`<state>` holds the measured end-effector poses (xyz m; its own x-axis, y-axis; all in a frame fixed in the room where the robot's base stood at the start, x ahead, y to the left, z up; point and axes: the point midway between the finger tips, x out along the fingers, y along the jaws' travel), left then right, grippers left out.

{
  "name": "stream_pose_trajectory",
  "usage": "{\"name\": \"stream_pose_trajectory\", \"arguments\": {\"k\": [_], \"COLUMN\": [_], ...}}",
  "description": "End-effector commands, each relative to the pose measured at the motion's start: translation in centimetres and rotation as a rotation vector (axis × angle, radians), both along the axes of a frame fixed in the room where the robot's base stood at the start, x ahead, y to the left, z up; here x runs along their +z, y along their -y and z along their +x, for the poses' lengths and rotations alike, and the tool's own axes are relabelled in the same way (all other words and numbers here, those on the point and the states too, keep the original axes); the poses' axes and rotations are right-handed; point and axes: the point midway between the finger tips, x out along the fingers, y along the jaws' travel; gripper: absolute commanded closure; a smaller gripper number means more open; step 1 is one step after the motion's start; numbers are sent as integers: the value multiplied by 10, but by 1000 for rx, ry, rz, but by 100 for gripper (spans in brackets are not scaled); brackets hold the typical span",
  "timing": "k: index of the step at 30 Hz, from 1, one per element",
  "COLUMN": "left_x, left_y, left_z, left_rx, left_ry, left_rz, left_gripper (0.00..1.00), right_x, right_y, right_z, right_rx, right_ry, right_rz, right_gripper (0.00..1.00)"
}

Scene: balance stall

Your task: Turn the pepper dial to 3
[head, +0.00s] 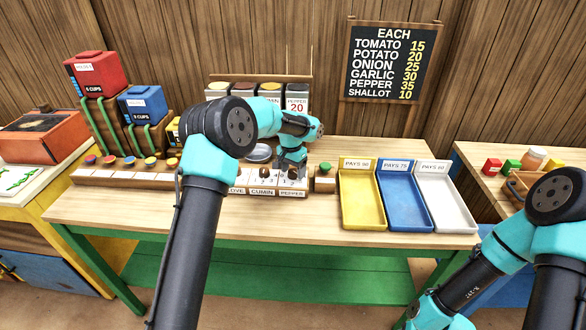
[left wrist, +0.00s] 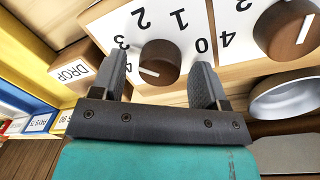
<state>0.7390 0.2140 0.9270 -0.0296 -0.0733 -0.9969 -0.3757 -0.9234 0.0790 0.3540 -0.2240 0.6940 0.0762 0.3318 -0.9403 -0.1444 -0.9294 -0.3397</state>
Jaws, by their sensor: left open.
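The pepper dial (head: 294,175) is a brown knob on a white numbered plate, at the right end of the dial row above the PEPPER label (head: 292,194). In the head view my left gripper (head: 292,159) partly covers the dial. My right gripper is out of view.
The cumin dial (left wrist: 290,32) and a metal dish (left wrist: 290,95) are close beside the gripper. A DROP block (left wrist: 72,72) stands on the other side. Yellow (head: 362,214), blue (head: 409,216) and white (head: 447,213) trays lie to the right. A price board (head: 388,62) hangs behind.

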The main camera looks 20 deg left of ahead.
Motion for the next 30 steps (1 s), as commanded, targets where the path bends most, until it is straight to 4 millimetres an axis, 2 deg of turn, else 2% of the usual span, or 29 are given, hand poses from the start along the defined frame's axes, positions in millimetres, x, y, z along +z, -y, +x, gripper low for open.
{"name": "stream_pose_trajectory", "arguments": {"k": [5,11,30], "left_x": [6,30,150], "left_y": [0,-2,-11], "left_z": [0,1,5], "left_rx": [0,-1,-1], "left_ry": [1,3,3], "left_rz": [1,0,0], "left_gripper": [32,32,32], "right_x": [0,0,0], "right_y": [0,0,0], "right_z": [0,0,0], "right_rx": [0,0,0], "right_ry": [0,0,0], "right_rz": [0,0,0], "right_gripper": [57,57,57]}}
